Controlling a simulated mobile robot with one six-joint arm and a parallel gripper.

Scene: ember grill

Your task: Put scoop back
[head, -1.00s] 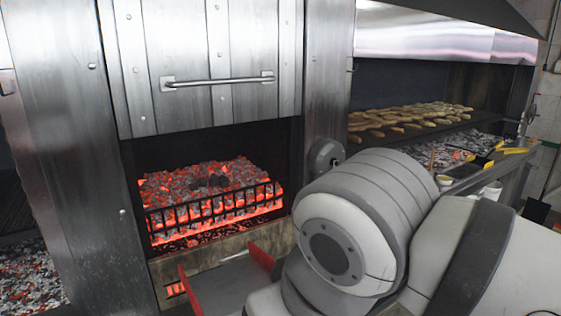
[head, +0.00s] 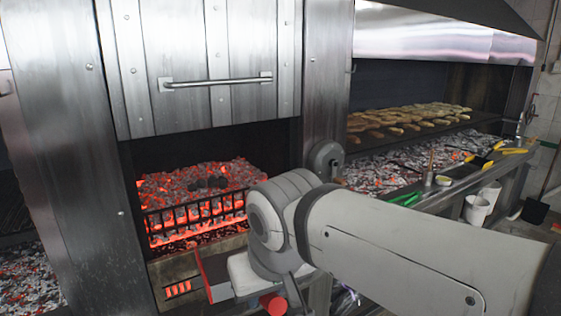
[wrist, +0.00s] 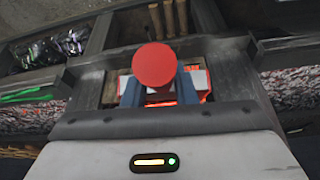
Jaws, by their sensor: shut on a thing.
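The scoop (head: 215,275) is a grey pan with red edges, low in front of the ember grill's opening in the head view. In the wrist view, the red round handle end (wrist: 154,65) faces the camera. My gripper (wrist: 158,93) has its two blue fingers on either side of the handle, shut on it. The fingers are hidden in the head view. My arm hides part of the scoop and whatever lies behind it.
The firebox of glowing embers (head: 200,190) has a black grate in front and a steel door with a bar handle (head: 218,82) above. To the right, a counter holds embers, green tongs (head: 405,198) and yellow-handled tools (head: 480,161). White buckets (head: 477,209) stand beside it.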

